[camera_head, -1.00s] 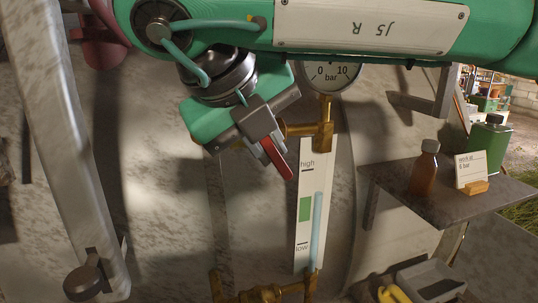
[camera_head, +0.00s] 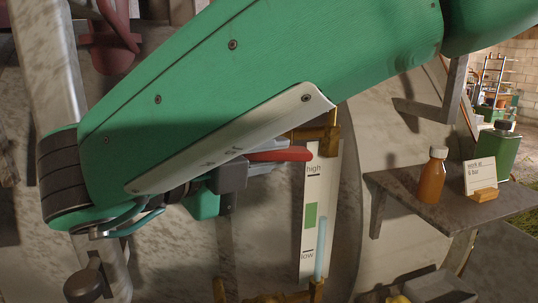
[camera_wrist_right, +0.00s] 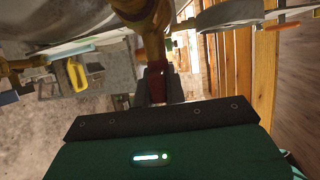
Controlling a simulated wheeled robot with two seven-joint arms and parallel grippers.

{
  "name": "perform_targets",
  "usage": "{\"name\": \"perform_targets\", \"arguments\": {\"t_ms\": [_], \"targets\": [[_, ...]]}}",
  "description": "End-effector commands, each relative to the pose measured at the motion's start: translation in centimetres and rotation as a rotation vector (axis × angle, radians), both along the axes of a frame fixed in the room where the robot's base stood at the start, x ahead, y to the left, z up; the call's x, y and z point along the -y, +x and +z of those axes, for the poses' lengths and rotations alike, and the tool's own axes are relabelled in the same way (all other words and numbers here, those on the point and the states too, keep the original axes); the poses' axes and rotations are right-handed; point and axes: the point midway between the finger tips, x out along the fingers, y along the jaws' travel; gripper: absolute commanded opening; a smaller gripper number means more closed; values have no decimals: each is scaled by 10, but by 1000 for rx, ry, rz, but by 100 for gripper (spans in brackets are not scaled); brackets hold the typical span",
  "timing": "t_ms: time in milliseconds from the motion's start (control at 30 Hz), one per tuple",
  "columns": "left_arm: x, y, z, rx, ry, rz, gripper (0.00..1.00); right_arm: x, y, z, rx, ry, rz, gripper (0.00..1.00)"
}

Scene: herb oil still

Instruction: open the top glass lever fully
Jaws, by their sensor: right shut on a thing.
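The top glass lever (camera_head: 282,155) is red and lies nearly level in the head view, beside the upper brass fitting (camera_head: 330,130) of the sight glass. My right gripper (camera_head: 243,168) is shut on the lever, largely hidden under my green forearm. In the right wrist view the red lever (camera_wrist_right: 157,82) sits between the two dark fingers of my right gripper (camera_wrist_right: 157,92), below the brass valve (camera_wrist_right: 153,45). The sight glass's blue column (camera_head: 320,248) stands by a white high/low scale (camera_head: 309,190), its top level with the green band. My left gripper is not in view.
A grey shelf (camera_head: 440,206) at the right holds an amber bottle (camera_head: 431,180), a green bottle (camera_head: 500,148) and a small card (camera_head: 480,174). A yellow object (camera_head: 398,299) lies at the bottom edge. My forearm covers the gauge's place.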

Motion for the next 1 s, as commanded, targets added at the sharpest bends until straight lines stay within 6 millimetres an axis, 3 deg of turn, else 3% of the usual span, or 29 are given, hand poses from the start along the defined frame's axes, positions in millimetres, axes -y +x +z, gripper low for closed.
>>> {"name": "perform_targets", "arguments": {"t_ms": [300,900,933,1000], "targets": [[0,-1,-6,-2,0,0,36,0,0,-2,46,-134,1,0],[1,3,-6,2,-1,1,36,0,0,-2,56,-168,1,0],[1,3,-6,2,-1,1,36,0,0,-2,56,-168,1,17],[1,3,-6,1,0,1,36,0,0,-2,56,-168,1,31]]}}
